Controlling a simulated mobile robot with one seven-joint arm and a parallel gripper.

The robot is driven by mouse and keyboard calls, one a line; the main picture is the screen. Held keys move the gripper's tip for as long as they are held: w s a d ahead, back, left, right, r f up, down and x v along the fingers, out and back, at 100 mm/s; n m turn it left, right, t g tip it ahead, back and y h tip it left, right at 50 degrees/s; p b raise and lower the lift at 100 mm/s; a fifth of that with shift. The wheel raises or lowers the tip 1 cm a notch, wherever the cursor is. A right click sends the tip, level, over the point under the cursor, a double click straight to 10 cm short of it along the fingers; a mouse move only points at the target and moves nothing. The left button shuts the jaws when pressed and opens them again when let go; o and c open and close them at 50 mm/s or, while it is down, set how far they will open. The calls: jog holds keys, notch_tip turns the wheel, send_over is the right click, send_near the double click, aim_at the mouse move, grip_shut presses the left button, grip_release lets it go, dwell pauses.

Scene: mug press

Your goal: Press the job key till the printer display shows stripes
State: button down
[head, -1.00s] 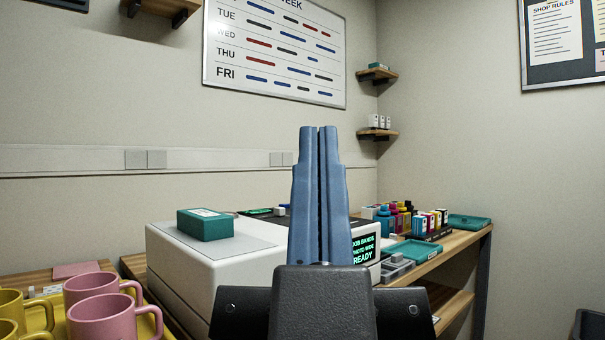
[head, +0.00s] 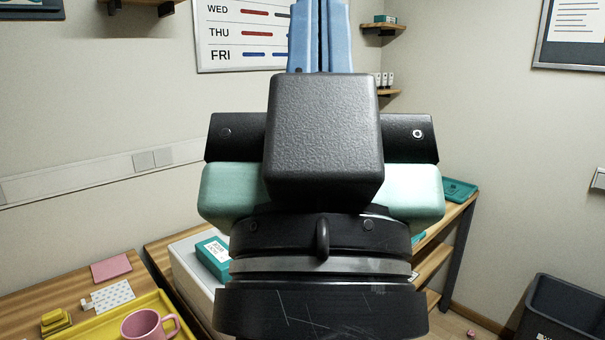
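The white printer (head: 192,284) stands on a wooden bench low in the head view. Only its left part shows; my arm covers the rest. Its display and the job key are hidden behind my arm, so I cannot see what the display shows now. My gripper (head: 320,30) is raised in front of the wall and the whiteboard, its blue fingers upright and together. Nothing shows between the fingers, but their tips are cut off by the top edge. It is above the printer in the picture and I see no contact.
A teal box (head: 214,259) lies on the printer. A pink mug (head: 143,325) stands in a yellow tray (head: 88,318) at lower left, with a pink pad (head: 111,268) behind. A teal tray (head: 459,190) is at the bench's right end. A dark bin (head: 565,310) stands at lower right.

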notch_tip(320, 180, up, 11)
jog(key=p, duration=0.8)
jog(key=shift+f, duration=0.1)
jog(key=shift+w, duration=0.1)
